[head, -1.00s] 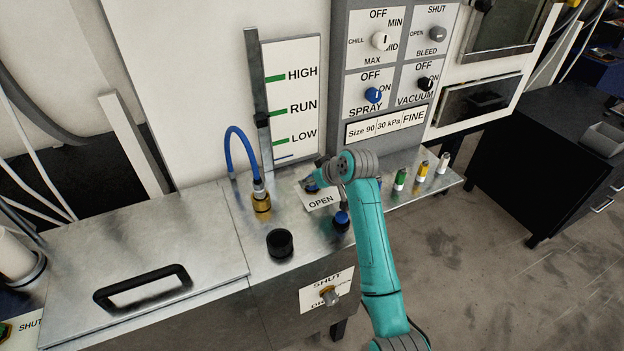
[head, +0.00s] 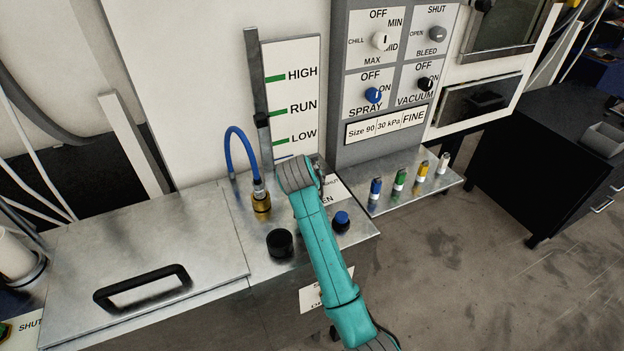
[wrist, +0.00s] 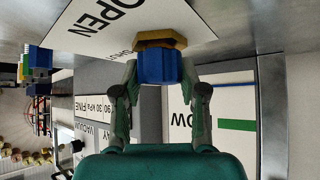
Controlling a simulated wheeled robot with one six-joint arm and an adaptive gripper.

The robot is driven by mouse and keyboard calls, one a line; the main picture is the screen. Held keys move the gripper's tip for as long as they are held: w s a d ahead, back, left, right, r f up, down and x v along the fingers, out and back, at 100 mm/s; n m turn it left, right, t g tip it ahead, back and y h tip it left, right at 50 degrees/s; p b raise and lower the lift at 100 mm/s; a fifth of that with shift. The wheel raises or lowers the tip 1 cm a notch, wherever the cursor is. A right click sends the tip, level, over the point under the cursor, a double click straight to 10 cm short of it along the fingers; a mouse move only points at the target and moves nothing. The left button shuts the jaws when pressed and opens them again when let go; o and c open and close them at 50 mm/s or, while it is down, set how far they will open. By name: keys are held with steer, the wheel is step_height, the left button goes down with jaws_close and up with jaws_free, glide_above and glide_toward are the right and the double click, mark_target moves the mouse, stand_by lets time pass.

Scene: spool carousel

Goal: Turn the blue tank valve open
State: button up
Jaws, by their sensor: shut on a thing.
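The blue tank valve (wrist: 158,67) shows in the wrist view as a blue handle on a brass hex base, in front of a white label plate (wrist: 105,27) reading OPEN. My gripper (wrist: 160,85) has one finger on each side of the blue handle and is shut on it. In the head view my teal arm covers the valve. Only the right part of its label plate (head: 337,190) shows there, with "EN" and part of SHUT readable. I cannot tell the exact angle of the handle.
A brass fitting with a blue hose (head: 261,201) stands left of my arm. A black cap (head: 279,243) and a blue-topped knob (head: 341,221) flank the arm in front. Several coloured bottles (head: 399,180) stand on the right shelf. The level gauge (head: 296,92) is behind.

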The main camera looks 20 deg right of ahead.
steer(key=shift+m+g+h, duration=0.4)
steer(key=shift+m, duration=0.3)
steer(key=o, duration=1.2)
steer(key=shift+c, duration=0.2)
steer(key=v, duration=1.2)
steer(key=shift+a+f, duration=0.1)
steer(key=shift+a, duration=0.05)
